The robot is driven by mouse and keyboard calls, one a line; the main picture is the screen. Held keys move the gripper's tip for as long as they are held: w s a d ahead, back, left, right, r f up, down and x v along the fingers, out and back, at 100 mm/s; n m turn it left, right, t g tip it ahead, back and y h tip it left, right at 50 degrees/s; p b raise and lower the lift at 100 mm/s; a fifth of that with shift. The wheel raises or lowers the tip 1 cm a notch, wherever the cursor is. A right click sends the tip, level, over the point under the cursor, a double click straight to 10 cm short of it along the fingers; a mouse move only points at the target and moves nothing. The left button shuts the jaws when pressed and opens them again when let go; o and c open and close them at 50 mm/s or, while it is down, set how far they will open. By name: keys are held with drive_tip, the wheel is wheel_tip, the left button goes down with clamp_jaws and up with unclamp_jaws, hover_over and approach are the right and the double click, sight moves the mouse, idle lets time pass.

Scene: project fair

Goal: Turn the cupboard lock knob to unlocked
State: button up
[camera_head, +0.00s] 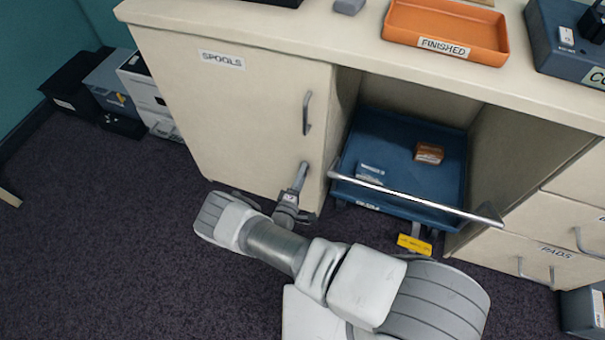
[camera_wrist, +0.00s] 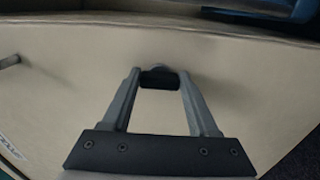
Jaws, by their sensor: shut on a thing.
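The cupboard (camera_head: 235,110) labelled SPOOLS has its door closed, with a grey bar handle (camera_head: 307,113) on its right side. My gripper (camera_head: 301,170) reaches the lower right of the door, below the handle. In the wrist view, the two fingers of my gripper (camera_wrist: 159,77) are shut on a small dark lock knob (camera_wrist: 159,79), one finger on each side. A rounded grey part shows just behind the knob against the door. The fingers hide much of the knob, and I cannot tell which way it is turned.
A blue cart (camera_head: 400,150) with a metal push bar (camera_head: 415,199) stands in the opening right of the cupboard, close to my arm. An orange FINISHED tray (camera_head: 445,35) sits on the counter. Boxes and a printer (camera_head: 143,90) stand at left. Carpet at lower left is clear.

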drive_tip(key=o, duration=1.4)
drive_tip(key=shift+s+a, duration=0.1)
